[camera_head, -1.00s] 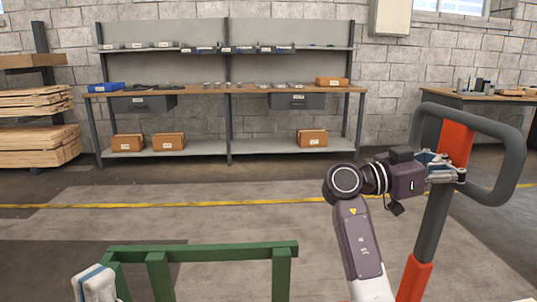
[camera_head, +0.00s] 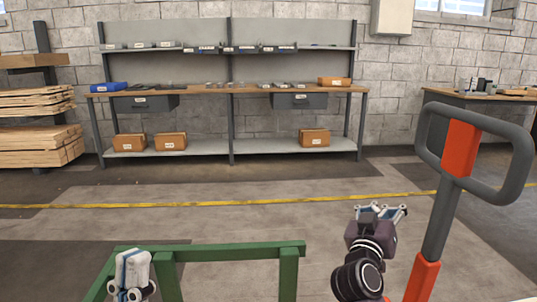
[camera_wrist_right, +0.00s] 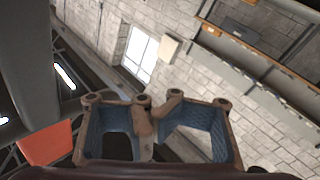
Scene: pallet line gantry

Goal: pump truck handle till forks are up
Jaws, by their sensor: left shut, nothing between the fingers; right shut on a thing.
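The truck handle (camera_head: 461,150) stands at the right in the head view, a dark grey loop with a red middle piece on a tilted grey and red shaft (camera_head: 423,280). My right gripper (camera_head: 382,211) is left of the shaft and below the loop, apart from both. Its blue-lined fingers show in the right wrist view (camera_wrist_right: 152,108); I see nothing between them, and their closure is unclear. A grey part and a red part show at the left there. My left gripper (camera_head: 133,256), white and blue, is shut and empty at the lower left. The forks are not in view.
A green frame (camera_head: 225,252) stands low in front, by my left gripper. A workbench (camera_head: 228,90) with boxes stands along the back wall, stacked timber (camera_head: 38,145) at the left, another table (camera_head: 480,97) behind the handle. The floor between is clear, crossed by a yellow line (camera_head: 225,203).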

